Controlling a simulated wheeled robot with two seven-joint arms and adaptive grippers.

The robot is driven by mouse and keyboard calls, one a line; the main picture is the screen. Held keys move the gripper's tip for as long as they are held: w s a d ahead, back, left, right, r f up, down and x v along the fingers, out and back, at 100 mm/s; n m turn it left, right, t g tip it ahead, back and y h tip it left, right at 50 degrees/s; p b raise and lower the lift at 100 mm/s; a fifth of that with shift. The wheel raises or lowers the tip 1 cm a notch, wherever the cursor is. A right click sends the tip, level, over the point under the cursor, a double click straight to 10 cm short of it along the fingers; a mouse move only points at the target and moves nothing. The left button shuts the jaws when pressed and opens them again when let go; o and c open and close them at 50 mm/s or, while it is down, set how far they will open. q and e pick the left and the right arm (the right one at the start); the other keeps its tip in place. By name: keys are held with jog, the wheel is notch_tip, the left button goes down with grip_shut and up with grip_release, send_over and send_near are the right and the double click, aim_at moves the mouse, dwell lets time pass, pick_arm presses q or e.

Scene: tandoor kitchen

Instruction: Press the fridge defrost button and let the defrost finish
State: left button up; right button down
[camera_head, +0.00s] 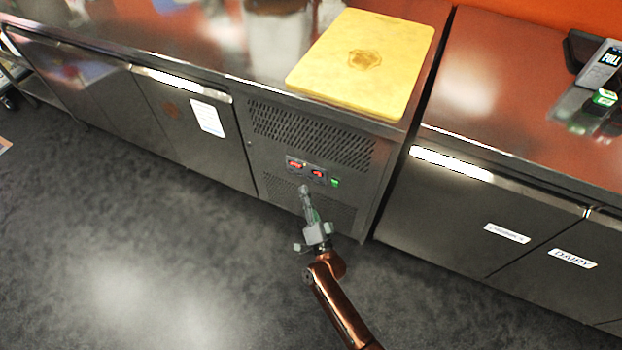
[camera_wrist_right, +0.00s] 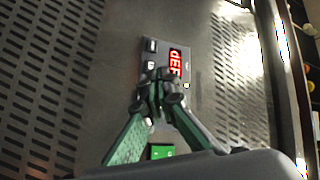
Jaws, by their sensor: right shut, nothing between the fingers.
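The fridge control panel (camera_head: 306,170) is a small dark plate with red lit displays on the counter fridge's vented front. In the right wrist view the panel (camera_wrist_right: 150,47) shows a red display (camera_wrist_right: 175,62) with letters that look like "dEF". A green piece (camera_head: 335,182) sits at the panel's right end; it also shows in the right wrist view (camera_wrist_right: 161,151). My right gripper (camera_head: 304,190) is shut and empty, its fingertips just in front of the panel's lower edge. In the right wrist view the fingertips (camera_wrist_right: 160,90) cover part of the panel; contact cannot be told. My left gripper is out of view.
A yellow cutting board (camera_head: 330,85) lies on the steel counter above the panel. Fridge doors with labels, one reading "DAIRY" (camera_head: 572,258), stand to the right. A grey device (camera_head: 600,62) sits at the far right. The floor (camera_head: 130,250) at left is clear.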

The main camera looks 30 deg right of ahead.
jog(key=s+a, duration=0.2)
jog(key=shift+a+p, duration=0.3)
jog(key=shift+p, duration=0.1)
dwell(0.6)
